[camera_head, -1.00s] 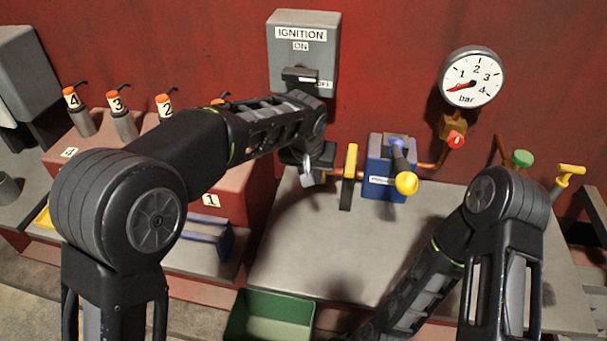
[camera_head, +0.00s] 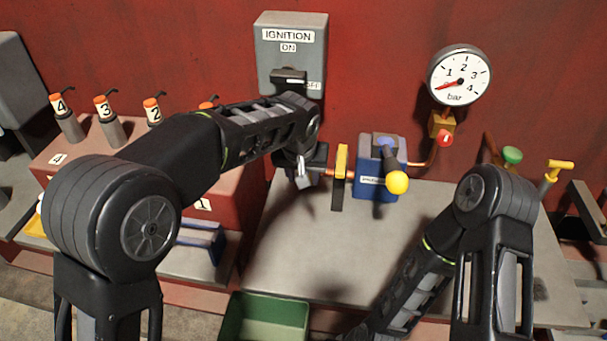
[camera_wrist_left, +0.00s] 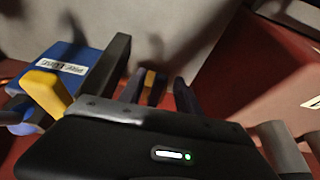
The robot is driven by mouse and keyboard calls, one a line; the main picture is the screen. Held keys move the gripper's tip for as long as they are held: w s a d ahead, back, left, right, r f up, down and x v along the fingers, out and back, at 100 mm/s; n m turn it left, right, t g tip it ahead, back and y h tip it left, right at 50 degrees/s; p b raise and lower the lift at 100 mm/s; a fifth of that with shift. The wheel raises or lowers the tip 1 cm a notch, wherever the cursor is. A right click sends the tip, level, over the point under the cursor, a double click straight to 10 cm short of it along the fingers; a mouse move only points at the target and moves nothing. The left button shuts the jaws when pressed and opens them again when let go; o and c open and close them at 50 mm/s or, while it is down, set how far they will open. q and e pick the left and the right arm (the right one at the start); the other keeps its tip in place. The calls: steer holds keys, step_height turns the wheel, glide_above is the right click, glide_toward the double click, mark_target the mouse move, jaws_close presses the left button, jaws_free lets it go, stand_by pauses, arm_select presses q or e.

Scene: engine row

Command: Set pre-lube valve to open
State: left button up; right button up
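A blue pump box (camera_head: 375,190) with a white label and a yellow-knobbed lever (camera_head: 397,182) stands on the bench; in the left wrist view the label on the blue box (camera_wrist_left: 70,58) seems to read PRE-LUBE. On the copper pipe left of it is a yellow upright bar (camera_head: 341,162) with a dark lower part, apparently the valve; the yellow bar also shows in the left wrist view (camera_wrist_left: 45,93). My left gripper (camera_head: 302,172) is just left of this bar. Its fingers (camera_wrist_left: 160,92) are apart, with a small yellow-and-dark part visible between them. My right gripper is outside the views.
The ignition box (camera_head: 290,50) is on the red wall above my left gripper. A pressure gauge (camera_head: 460,76) hangs at right, its needle low. Red (camera_head: 445,139) and green (camera_head: 512,155) knobs sit on pipes. A green bin (camera_head: 265,318) is in front. The grey bench top (camera_head: 340,245) is largely clear.

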arm_select(q)
steer(key=v, duration=0.7)
steer(key=shift+r+b, duration=0.35)
steer(key=shift+b, duration=0.1)
steer(key=shift+s, duration=0.15)
